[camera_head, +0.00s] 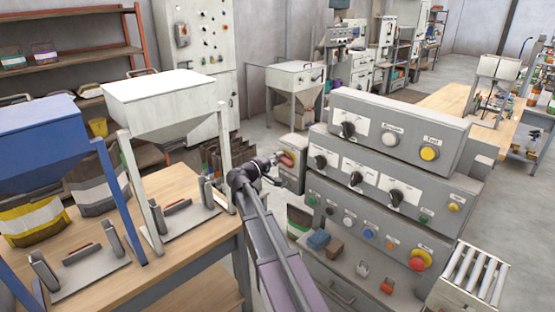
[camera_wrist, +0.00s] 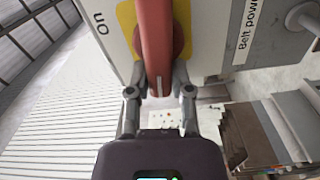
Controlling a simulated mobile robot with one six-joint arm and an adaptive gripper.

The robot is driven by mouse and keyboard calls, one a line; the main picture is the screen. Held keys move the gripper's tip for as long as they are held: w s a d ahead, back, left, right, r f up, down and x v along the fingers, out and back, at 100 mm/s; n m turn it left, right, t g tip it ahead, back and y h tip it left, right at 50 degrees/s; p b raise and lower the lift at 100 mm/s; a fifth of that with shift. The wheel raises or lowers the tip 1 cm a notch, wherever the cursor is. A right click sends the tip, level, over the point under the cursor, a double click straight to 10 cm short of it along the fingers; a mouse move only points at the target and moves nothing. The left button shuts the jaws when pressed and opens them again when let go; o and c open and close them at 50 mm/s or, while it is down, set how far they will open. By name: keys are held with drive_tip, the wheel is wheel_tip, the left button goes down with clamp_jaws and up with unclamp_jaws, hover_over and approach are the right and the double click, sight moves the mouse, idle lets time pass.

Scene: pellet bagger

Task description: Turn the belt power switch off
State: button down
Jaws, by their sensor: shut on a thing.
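The belt power switch has a red handle (camera_wrist: 156,45) on a yellow plate (camera_wrist: 126,18), set on a grey box. In the wrist view the label "On" (camera_wrist: 100,30) is left of the handle, and part of a "Belt power" label (camera_wrist: 246,30) is to its right; both are turned in the picture. My gripper (camera_wrist: 159,84) is shut on the handle, one finger on each side. Any "Off" marking is hidden.
A grey control console (camera_head: 465,190) with several knobs and buttons stands right of my arm. A wooden bench (camera_head: 195,285) with a white hopper (camera_head: 165,105) and a blue hopper (camera_head: 40,145) is on the left. Bare floor shows behind the console.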

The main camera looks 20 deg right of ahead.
drive_tip(key=shift+s+d+f+n, duration=0.2)
drive_tip(key=shift+s+f+n, duration=0.1)
drive_tip(key=shift+n, duration=0.4)
drive_tip(key=c, duration=0.5)
unclamp_jaws()
drive_tip(key=shift+d, duration=0.1)
drive_tip(key=shift+w+r, duration=0.1)
drive_tip(key=shift+w, duration=0.05)
drive_tip(key=shift+v, duration=1)
drive_tip(key=v, duration=1)
